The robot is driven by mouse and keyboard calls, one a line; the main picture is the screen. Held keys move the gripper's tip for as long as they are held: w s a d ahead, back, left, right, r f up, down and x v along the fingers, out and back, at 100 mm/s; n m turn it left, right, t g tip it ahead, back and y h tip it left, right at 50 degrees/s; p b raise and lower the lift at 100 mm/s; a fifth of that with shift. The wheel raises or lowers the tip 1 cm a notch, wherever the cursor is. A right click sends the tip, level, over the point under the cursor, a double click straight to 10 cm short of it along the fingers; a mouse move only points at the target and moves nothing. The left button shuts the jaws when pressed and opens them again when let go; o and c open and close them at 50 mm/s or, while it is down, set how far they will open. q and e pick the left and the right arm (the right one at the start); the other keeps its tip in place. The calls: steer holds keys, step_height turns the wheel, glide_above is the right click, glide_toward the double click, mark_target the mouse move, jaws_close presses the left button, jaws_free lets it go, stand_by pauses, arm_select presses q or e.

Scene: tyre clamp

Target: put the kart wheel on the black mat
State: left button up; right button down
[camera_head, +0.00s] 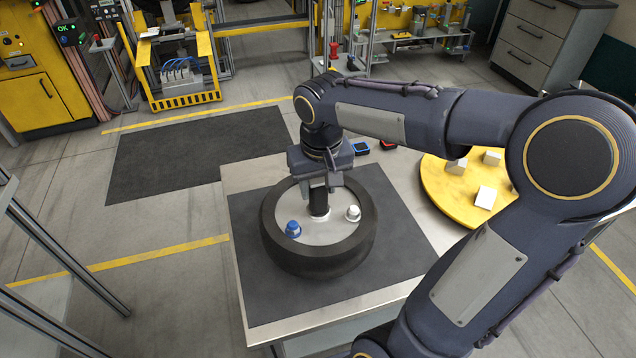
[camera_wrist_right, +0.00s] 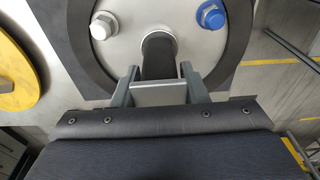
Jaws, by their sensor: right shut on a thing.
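The kart wheel (camera_head: 330,262) is a thick black tyre with a light grey disc, a blue bolt (camera_head: 293,229), a white bolt (camera_head: 353,213) and a dark central post (camera_head: 320,203). It lies flat over the black mat (camera_head: 262,300) on the table; I cannot tell for sure whether its underside touches. My right gripper (camera_head: 319,187) comes from above and is shut on the post. In the right wrist view its two fingers (camera_wrist_right: 158,76) sit either side of the post (camera_wrist_right: 158,52). My left gripper is not in view.
A yellow round plate (camera_head: 440,190) with several pale blocks is at the table's right. Small blue and red-marked devices (camera_head: 361,149) lie at its back edge. A dark floor mat (camera_head: 190,155) is behind left. The black mat is bare around the wheel.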

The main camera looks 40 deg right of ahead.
steer(key=shift+w+d+f, duration=0.2)
steer(key=shift+w+f, duration=0.05)
steer(key=shift+w, duration=0.05)
steer(key=f, duration=0.3)
steer(key=shift+w+d, duration=0.2)
steer(key=shift+w, duration=0.05)
steer(key=shift+f, duration=0.5)
steer(key=c, duration=0.8)
jaws_free()
steer(key=shift+s, duration=0.1)
steer(key=shift+c, duration=0.2)
